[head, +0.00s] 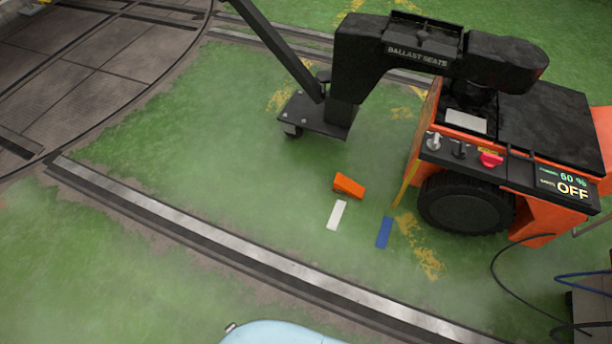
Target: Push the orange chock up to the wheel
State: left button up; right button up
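The orange chock (349,185) is a small wedge lying on the green floor near the middle of the head view. The black wheel (466,203) sits under the orange and black machine at the right. The chock is to the left of the wheel, apart from it, with clear floor between them. Neither of my grippers shows in the head view.
A white strip (337,215) and a blue strip (384,232) lie on the floor near the chock. A steel rail (240,258) crosses the foreground. The machine (545,125) has a control panel reading OFF. Black cables (510,285) lie at the lower right.

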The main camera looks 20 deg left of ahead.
aim_at(346, 186)
jog(key=u, duration=0.15)
jog(key=i+j+z, duration=0.8)
jog(key=i+j, duration=0.3)
jog(key=j, duration=0.15)
